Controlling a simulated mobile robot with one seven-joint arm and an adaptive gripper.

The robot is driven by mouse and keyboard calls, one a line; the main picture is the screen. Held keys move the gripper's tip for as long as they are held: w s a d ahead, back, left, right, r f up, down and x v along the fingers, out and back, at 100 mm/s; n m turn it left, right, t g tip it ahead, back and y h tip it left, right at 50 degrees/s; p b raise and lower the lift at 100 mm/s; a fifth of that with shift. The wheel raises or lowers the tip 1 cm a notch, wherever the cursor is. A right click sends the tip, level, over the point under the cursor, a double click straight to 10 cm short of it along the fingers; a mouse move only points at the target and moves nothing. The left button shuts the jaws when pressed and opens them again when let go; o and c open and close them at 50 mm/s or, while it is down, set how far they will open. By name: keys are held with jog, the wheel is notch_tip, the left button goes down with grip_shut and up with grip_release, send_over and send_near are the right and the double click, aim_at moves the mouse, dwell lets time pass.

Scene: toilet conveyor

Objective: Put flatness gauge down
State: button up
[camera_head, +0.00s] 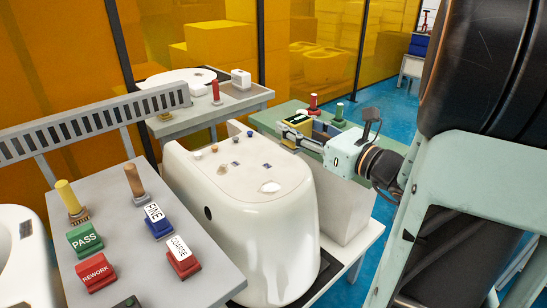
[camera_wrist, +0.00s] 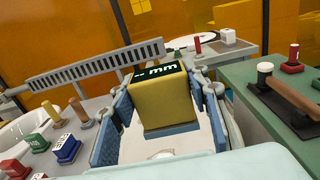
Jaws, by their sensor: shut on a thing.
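The flatness gauge (camera_wrist: 160,98) is a yellow block with a dark display on top reading "-- mm". My gripper (camera_wrist: 162,112) is shut on it, with blue finger pads on its left and right sides. In the head view my gripper (camera_head: 300,131) reaches in from the right, above the back right edge of the white toilet body (camera_head: 255,225). The gauge is mostly hidden there behind the fingers. In the wrist view the gauge's underside is hidden, so I cannot tell whether it touches anything.
A green table (camera_head: 283,112) stands behind the gripper, bearing red and green stamps and, in the wrist view, a brown-handled tool (camera_wrist: 290,96). A grey table (camera_head: 110,205) at left holds PASS, REWORK, FINE and COARSE blocks. A slotted grey rail (camera_head: 95,122) stands behind it.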

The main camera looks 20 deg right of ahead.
jog(key=w+f+b, duration=0.1)
jog(key=w+f, duration=0.2)
jog(key=w, duration=0.1)
jog(key=w+f+b, duration=0.1)
jog(key=w+f, duration=0.2)
jog(key=w, duration=0.1)
jog(key=w+f+b, duration=0.1)
jog(key=w+f, duration=0.1)
jog(key=w, duration=0.2)
jog(key=shift+w+d+f, duration=0.3)
jog(key=shift+w+f, duration=0.35)
jog(key=shift+f, duration=0.15)
jog(key=f, duration=0.1)
jog(key=f+b, duration=0.1)
jog(key=shift+w+f, duration=0.2)
jog(key=shift+f, duration=0.4)
jog(key=shift+f, duration=0.25)
jog(key=o, duration=1.4)
jog(key=shift+c, duration=0.2)
jog(key=shift+r, duration=0.15)
